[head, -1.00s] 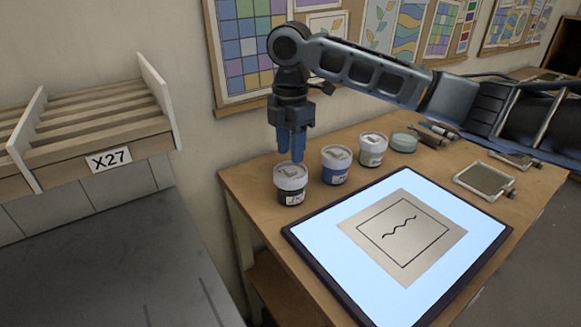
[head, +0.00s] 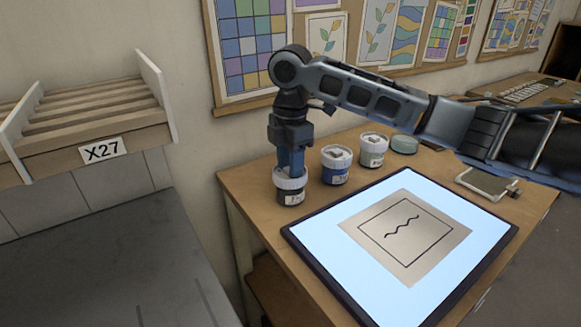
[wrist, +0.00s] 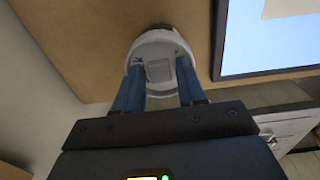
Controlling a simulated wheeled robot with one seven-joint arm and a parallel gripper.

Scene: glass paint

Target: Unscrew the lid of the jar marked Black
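The jar with dark contents (head: 291,197) stands at the left end of the table, its white lid (head: 279,181) on top; its label is too small to read. My gripper (head: 290,172) points straight down with its blue fingertips at the lid. In the wrist view, the lid (wrist: 160,45) has a raised square tab (wrist: 159,70) on it. The two fingers of my gripper (wrist: 159,72) stand apart, one on each side of the tab, with gaps visible. The jar's body is mostly hidden under the lid there.
A lit panel (head: 322,232) with a drawn sheet lies in front.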

